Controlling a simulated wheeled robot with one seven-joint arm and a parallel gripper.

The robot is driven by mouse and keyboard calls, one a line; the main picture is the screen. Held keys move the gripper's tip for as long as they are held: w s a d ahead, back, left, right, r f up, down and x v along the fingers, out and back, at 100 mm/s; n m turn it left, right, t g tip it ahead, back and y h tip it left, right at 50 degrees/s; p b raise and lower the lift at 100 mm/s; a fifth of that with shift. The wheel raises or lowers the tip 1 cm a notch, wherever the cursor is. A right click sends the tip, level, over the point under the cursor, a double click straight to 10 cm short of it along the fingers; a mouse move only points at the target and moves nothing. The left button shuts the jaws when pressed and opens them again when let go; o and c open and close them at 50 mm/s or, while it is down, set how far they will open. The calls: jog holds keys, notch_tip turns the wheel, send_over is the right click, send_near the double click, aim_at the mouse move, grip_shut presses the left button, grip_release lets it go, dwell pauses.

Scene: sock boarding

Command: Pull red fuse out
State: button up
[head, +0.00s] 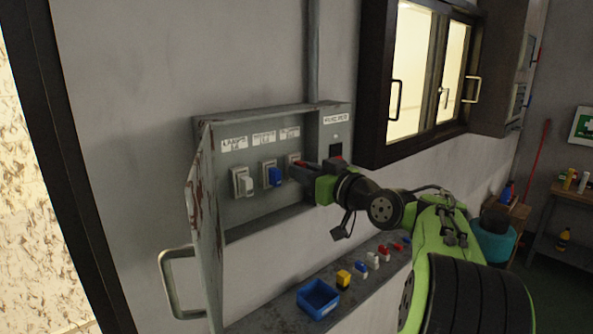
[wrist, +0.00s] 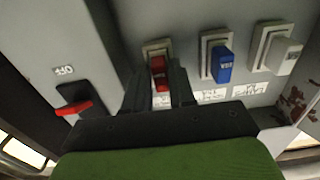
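The red fuse (wrist: 158,73) sits in the rightmost of three sockets in the open wall fuse box (head: 264,217). In the head view my gripper (head: 303,171) reaches into the box from the right and mostly hides that socket; a bit of red shows at its tip. In the wrist view my gripper (wrist: 159,88) has one dark finger on each side of the red fuse, very close to it. I cannot tell whether the fingers press on it. The blue fuse (head: 275,177) and the white fuse (head: 247,186) sit in the other two sockets.
A black switch with a red lever (wrist: 73,108) is beside the sockets. The box door (head: 207,230) stands open at the left. On the ledge below are a blue bin (head: 318,298), a yellow block (head: 343,278) and several loose fuses. A window (head: 420,75) is at the upper right.

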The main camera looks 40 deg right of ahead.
grip_shut()
jog(key=shift+s, duration=0.25)
jog(key=shift+s+b, duration=0.8)
jog(key=shift+s, duration=1.2)
jog(key=shift+w, duration=0.1)
